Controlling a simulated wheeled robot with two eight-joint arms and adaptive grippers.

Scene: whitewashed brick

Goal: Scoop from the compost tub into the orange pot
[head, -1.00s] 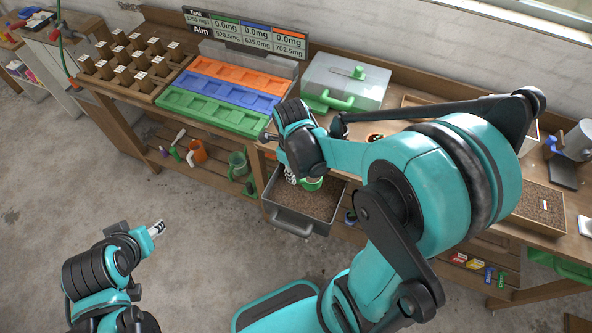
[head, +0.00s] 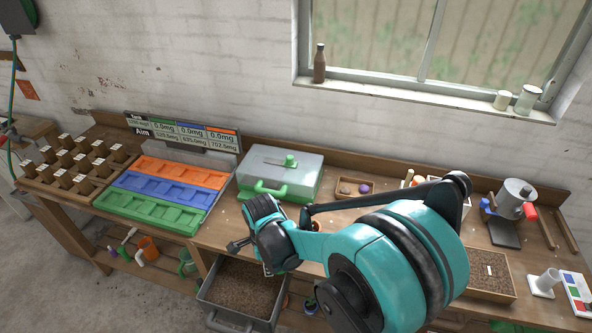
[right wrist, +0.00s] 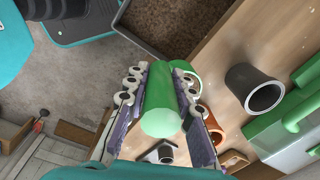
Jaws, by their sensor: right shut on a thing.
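The compost tub (head: 230,319), a grey bin of brown compost, stands at the bench front in the head view. Its rim (right wrist: 148,42) shows at the top of the right wrist view. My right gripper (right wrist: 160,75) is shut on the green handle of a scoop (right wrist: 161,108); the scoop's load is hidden. In the head view my right wrist hides the gripper and scoop, up and right of the tub. A small orange pot (head: 316,226) is partly hidden behind my right arm on the bench. An orange-brown pot edge (right wrist: 210,122) shows beside the fingers. My left gripper is out of view.
A grey lidded box with green handles (head: 280,175) stands behind my right wrist. Coloured trays (head: 165,190) lie to the left, below a display board (head: 185,133). A dark pot (right wrist: 255,88) is on the bench near the gripper. A compost tray (head: 490,275) is at right.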

